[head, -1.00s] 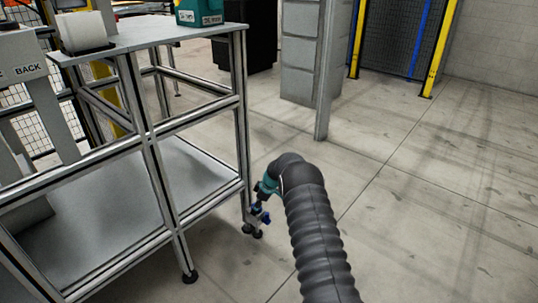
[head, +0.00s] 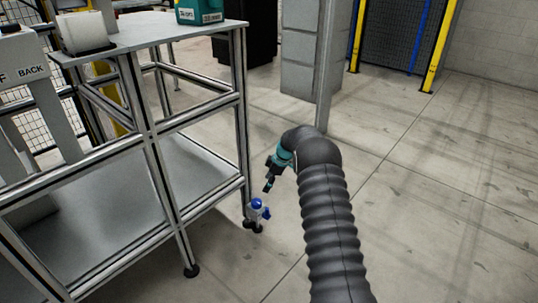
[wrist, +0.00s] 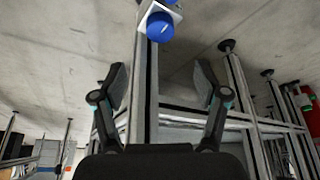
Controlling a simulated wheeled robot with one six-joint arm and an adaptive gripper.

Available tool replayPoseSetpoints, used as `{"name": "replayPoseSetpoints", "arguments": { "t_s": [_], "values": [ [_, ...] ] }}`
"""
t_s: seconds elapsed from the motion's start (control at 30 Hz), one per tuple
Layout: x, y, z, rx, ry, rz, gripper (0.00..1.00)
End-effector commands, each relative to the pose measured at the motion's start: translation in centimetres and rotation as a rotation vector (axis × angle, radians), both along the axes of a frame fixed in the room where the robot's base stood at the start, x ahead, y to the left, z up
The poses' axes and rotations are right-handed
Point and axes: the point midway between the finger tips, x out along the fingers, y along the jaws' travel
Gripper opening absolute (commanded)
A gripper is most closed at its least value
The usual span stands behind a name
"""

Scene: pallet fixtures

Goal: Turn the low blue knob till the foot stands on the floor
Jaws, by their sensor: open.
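The blue knob (head: 256,203) sits low at the table's near right leg, on a small light bracket with a second blue part (head: 267,213) beside it. A dark foot (head: 254,228) is under the bracket; I cannot tell whether it touches the floor. My gripper (head: 268,185) is above the knob and slightly to its right, apart from it. In the wrist view the blue knob (wrist: 160,27) is at the top centre, beyond the fingertips. My gripper (wrist: 161,82) is open there, with nothing between the fingers.
The metal-framed table (head: 150,35) has a lower shelf (head: 195,170) and another dark foot (head: 191,271) at the front. A grey post (head: 325,70) stands behind my arm. The floor to the right is clear.

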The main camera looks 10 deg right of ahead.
Motion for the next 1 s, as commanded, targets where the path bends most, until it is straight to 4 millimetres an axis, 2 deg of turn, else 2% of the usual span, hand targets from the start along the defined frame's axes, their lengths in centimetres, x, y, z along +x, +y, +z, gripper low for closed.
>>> {"name": "replayPoseSetpoints", "arguments": {
  "t_s": [0.1,0.57,1.0],
  "values": [
    [-0.2,-0.8,2.1,0.0,-0.003,-0.001,0.73],
    [-2.5,0.2,9.6,-0.025,0.014,-0.11,0.73],
    [-5.5,1.0,16.2,-0.044,0.025,-0.215,0.73]
  ]
}}
